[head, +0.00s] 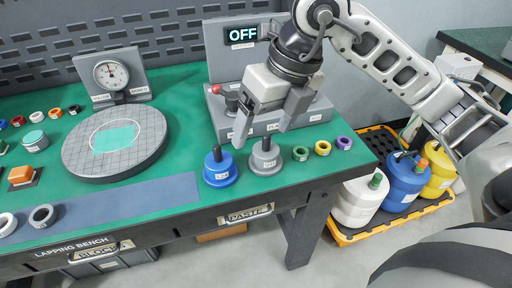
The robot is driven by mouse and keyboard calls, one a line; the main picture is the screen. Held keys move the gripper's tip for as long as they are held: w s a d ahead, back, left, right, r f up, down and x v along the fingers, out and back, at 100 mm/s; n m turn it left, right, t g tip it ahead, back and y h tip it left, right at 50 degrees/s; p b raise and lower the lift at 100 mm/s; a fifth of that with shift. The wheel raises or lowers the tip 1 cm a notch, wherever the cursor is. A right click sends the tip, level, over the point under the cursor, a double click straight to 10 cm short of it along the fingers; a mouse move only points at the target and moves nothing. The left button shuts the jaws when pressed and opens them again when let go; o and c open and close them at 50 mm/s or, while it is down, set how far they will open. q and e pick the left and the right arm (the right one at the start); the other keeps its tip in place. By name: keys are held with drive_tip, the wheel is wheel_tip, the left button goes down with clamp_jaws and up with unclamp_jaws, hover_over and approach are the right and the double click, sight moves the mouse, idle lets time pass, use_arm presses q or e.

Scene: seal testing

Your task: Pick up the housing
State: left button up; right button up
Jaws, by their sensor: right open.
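No part carries a readable "housing" label. Two round pieces with dark upright stems stand near the front edge of the green bench: a blue one (220,170) and a grey one (265,160). My right gripper (262,134) is open, fingers pointing down, just above and around the top of the grey piece's stem; I cannot tell whether it touches. Nothing is held. My left gripper is not in view.
A grey test station (318,112) with an "OFF" display (243,35) stands behind the gripper. Small rings (323,148) lie to the right. A round lapping plate (75,160) and dial gauge (111,74) are left. Coloured jugs (405,180) stand in a yellow tray (345,238).

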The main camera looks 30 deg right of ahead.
sight(268, 143)
drive_tip(key=w+d+r+m+t+h, duration=0.1)
drive_tip(key=w+d+r+h, duration=0.1)
drive_tip(key=d, duration=0.3)
drive_tip(key=shift+h, duration=0.3)
drive_tip(key=b+x, duration=0.1)
drive_tip(key=x, duration=0.8)
drive_tip(key=shift+a+f, duration=0.2)
drive_tip(key=shift+f, duration=0.05)
drive_tip(key=shift+a+x, duration=0.1)
drive_tip(key=shift+x, duration=1.45)
drive_tip(key=shift+a+x, duration=0.15)
drive_tip(key=shift+x, duration=1.4)
drive_tip(key=c, duration=1.5)
drive_tip(key=shift+w+r, duration=0.1)
drive_tip(key=shift+c, duration=0.2)
drive_tip(key=shift+r, duration=0.15)
